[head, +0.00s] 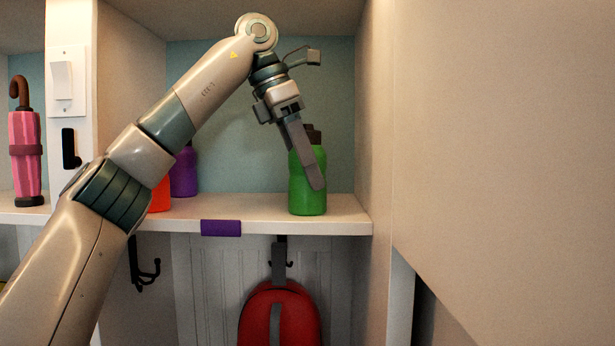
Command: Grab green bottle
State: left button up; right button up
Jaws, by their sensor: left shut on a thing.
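The green bottle (308,199) with a dark cap stands upright on the white shelf (345,213), near the shelf's right end. My left arm reaches in from the left and over the shelf. My left gripper (314,176) points down at the bottle and is shut on it. One finger lies across the front of the bottle and hides part of it; the other finger is mostly hidden. My right gripper is not in view.
A purple bottle (184,172) and an orange-red bottle (160,196) stand further left, partly behind my arm. A pink umbrella (26,155) stands at the far left. A red bag (262,318) hangs below. A side wall (376,120) closes the shelf at right.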

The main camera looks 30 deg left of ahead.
pick_arm(q)
jog(key=shift+r, duration=0.2)
jog(key=shift+r, duration=0.65)
jog(key=s+d+b, duration=0.1)
jog(key=s+d, duration=0.1)
jog(key=s, duration=1.4)
jog(key=s+d+b, duration=0.2)
jog(key=s, duration=1.3)
jog(key=shift+s+d, duration=0.15)
jog(key=shift+s, duration=0.25)
